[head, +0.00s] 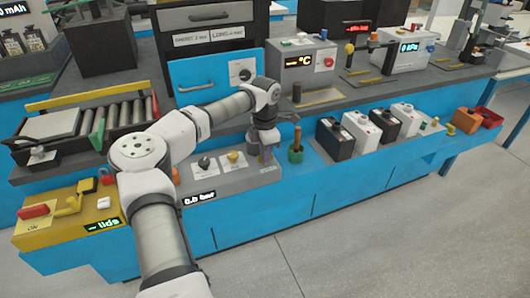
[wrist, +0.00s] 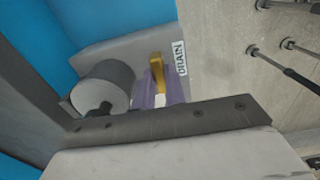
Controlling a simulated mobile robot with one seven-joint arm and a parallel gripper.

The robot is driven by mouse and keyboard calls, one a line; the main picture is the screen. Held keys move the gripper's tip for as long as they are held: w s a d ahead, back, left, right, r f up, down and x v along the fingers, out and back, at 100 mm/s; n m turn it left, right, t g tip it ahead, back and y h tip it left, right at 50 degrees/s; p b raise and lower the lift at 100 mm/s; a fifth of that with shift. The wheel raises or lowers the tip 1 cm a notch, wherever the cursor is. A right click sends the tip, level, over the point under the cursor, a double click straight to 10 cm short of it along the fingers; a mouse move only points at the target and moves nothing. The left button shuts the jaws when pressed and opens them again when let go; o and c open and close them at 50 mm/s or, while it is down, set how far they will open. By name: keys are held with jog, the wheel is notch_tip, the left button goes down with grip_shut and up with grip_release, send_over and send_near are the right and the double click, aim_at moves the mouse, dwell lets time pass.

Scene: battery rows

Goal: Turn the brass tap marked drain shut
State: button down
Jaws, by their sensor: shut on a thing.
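The brass tap (wrist: 156,68) shows in the wrist view as a yellow lever, with the white DRAIN label (wrist: 180,58) just right of it. My gripper (wrist: 161,97) has its purple fingers closed on either side of the lever. In the head view my gripper (head: 265,154) points down at the right end of the grey panel (head: 232,180). The tap there is hidden behind the gripper, and its base is also covered in the wrist view.
A grey cylinder (wrist: 104,84) stands left of the tap in the wrist view. A black knob (head: 203,162) and a yellow knob (head: 233,157) sit on the panel, above a "0.0 bar" display (head: 200,197). A green pot (head: 296,154) stands close right of my gripper.

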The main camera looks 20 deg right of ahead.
jog(key=c, duration=1.4)
grip_release()
jog(key=shift+c, duration=0.2)
notch_tip(320, 180, up, 14)
jog(key=b, duration=0.1)
jog(key=shift+b, duration=0.4)
